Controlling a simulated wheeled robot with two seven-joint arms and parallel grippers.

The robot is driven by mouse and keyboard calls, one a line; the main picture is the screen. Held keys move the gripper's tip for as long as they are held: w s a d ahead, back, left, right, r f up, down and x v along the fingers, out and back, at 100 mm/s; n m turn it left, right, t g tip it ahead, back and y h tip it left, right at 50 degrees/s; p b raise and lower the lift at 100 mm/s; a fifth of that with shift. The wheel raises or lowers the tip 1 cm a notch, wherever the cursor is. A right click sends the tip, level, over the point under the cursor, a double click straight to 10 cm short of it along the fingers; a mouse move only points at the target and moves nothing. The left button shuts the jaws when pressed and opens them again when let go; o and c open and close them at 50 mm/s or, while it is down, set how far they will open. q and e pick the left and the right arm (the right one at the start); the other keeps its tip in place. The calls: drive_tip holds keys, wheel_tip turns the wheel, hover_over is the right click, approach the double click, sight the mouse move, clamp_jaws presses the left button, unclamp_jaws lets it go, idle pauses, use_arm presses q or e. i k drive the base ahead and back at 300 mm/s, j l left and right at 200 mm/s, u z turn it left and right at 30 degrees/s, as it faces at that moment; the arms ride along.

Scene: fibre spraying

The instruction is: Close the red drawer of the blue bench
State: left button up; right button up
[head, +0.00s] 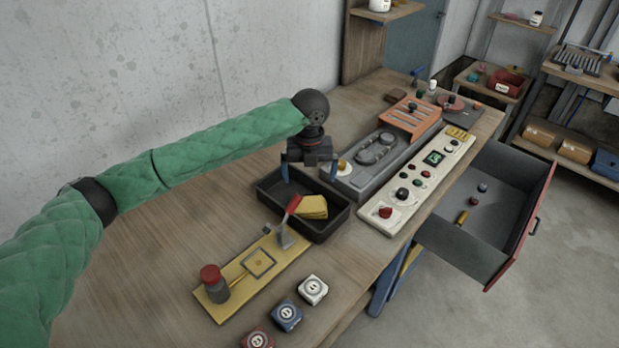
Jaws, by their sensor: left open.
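The red-fronted drawer (523,228) sticks out from the right side of the bench. It is pulled open and shows a grey inside with several small objects in it. A dark handle (535,226) is on its red front. My right gripper is out of view.
A black tray (336,226) with yellow pads, a yellow board (220,308) with a red-capped jar, a control panel (385,216) and a grey fixture (345,184) stand on the bench. Three small blocks lie near its front edge. Open floor (575,290) lies right of the drawer.

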sight(494, 232)
drive_tip(key=k+l, duration=0.1)
drive_tip(key=l, duration=0.3)
drive_tip(key=k+l, duration=0.1)
drive_tip(key=l, duration=0.35)
drive_tip(key=k+l, duration=0.15)
drive_tip(key=l, duration=0.25)
drive_tip(key=k+l, duration=0.1)
drive_tip(key=l, duration=0.3)
drive_tip(key=k+l, duration=0.1)
drive_tip(key=l, duration=0.35)
